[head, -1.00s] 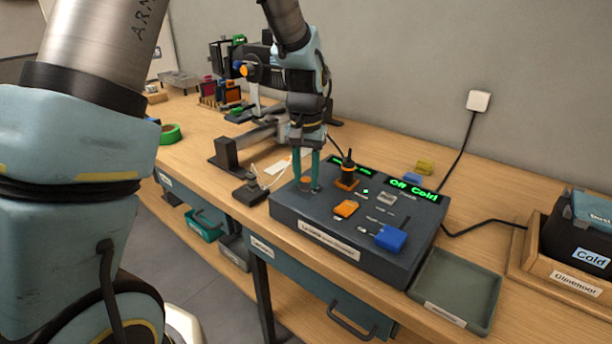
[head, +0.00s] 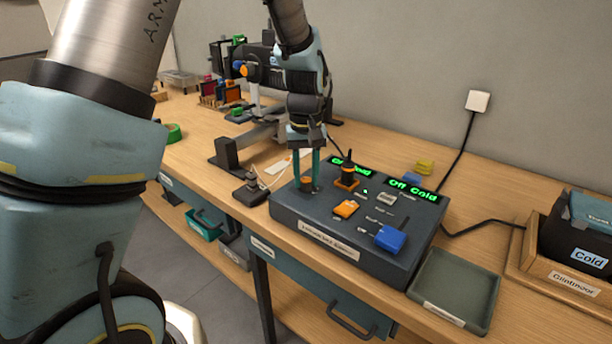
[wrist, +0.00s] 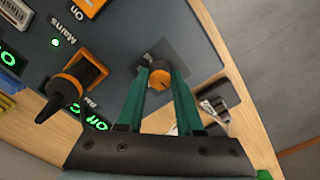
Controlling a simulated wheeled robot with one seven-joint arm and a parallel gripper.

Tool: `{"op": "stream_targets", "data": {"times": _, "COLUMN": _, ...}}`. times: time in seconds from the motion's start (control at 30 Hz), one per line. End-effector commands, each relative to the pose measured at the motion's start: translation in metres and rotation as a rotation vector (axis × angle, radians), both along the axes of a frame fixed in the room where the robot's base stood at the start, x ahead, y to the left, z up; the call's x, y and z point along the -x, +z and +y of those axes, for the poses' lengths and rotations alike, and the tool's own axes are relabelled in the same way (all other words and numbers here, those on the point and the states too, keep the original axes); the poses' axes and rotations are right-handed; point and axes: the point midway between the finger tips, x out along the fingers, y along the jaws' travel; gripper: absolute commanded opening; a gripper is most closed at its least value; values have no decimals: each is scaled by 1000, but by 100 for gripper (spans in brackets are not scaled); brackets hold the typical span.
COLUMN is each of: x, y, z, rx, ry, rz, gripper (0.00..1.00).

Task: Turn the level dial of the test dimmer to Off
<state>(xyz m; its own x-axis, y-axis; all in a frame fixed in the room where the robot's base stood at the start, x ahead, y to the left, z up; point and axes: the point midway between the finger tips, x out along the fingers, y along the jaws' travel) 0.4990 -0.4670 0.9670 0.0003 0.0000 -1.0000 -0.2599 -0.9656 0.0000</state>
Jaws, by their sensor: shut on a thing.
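The dimmer panel (head: 290,218) is a dark sloped box on the bench. Its level dial is a round orange knob (wrist: 160,80) on a dark square plate in the wrist view. In the head view it sits at the panel's left end, mostly hidden by my fingers. My gripper (head: 308,184) points down over the dial, with its two green fingers shut on the knob's sides. The left green display (head: 350,168) is partly hidden and I cannot read it fully. The right display (head: 412,191) reads "Off Cold". The dial's exact setting is not readable.
A black upright handle on an orange base (head: 347,175) stands just right of my fingers.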

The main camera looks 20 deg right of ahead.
Motion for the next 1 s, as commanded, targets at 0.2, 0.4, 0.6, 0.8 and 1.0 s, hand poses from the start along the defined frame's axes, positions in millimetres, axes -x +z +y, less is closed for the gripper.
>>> {"op": "stream_targets", "data": {"times": 0.2, "x": 0, "y": 0, "z": 0, "rx": 0, "ry": 1, "rz": 0, "gripper": 0}}
{"op": "stream_targets", "data": {"times": 0.4, "x": 0, "y": 0, "z": 0, "rx": 0, "ry": 0, "rz": 0, "gripper": 53}}
{"op": "stream_targets", "data": {"times": 0.6, "x": 0, "y": 0, "z": 0, "rx": 0, "ry": 0, "rz": 0, "gripper": 65}}
{"op": "stream_targets", "data": {"times": 0.8, "x": 0, "y": 2, "z": 0, "rx": 1, "ry": -1, "rz": -1, "gripper": 65}}
{"op": "stream_targets", "data": {"times": 1.0, "x": -1, "y": 27, "z": -1, "rx": 4, "ry": -1, "rz": -4, "gripper": 65}}
